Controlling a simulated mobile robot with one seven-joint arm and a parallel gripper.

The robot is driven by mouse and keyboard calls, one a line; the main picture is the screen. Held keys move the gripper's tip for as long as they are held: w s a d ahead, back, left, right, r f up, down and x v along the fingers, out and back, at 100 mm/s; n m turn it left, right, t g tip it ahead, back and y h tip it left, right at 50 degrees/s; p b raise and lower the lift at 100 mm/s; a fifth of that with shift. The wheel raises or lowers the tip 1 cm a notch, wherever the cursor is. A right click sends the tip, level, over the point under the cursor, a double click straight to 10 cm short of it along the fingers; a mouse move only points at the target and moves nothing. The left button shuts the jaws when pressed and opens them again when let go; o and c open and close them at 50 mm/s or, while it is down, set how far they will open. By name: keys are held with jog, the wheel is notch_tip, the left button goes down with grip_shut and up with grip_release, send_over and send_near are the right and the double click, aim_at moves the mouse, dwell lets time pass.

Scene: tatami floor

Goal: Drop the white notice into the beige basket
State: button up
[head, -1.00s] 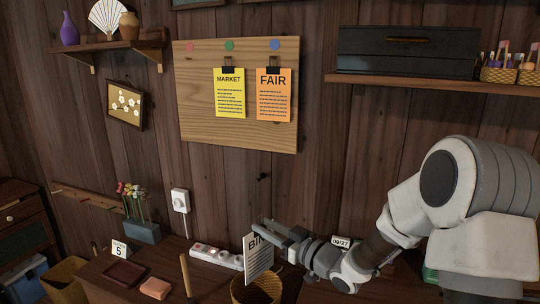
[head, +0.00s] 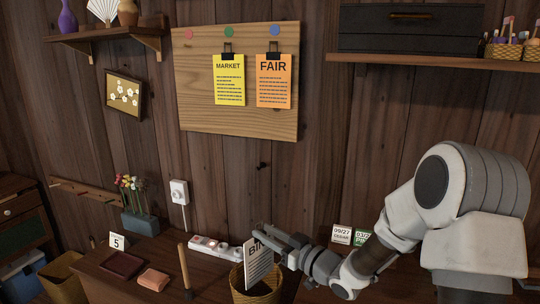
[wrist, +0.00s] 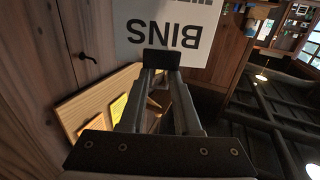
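The white notice (head: 258,266), printed with "BINS", hangs from a black clip at its edge. My gripper (head: 270,239) is shut on that clip; in the wrist view the fingers (wrist: 160,72) meet at it and the notice (wrist: 180,35) shows beyond them. The beige woven basket (head: 240,290) stands on the desk at the bottom of the head view. The notice is upright over the basket, and its lower edge overlaps the basket's opening. I cannot tell how deep it reaches inside.
A yellow notice (head: 229,83) and an orange notice (head: 274,83) hang on the wooden board (head: 200,110). On the desk are a power strip (head: 215,247), a wooden stick (head: 185,266), a pink block (head: 154,279) and a dark red tray (head: 122,264). Small cards (head: 342,234) stand behind my arm.

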jog(key=o, duration=0.5)
jog(key=v, duration=1.7)
jog(key=shift+s+d, duration=0.15)
jog(key=shift+s, duration=0.05)
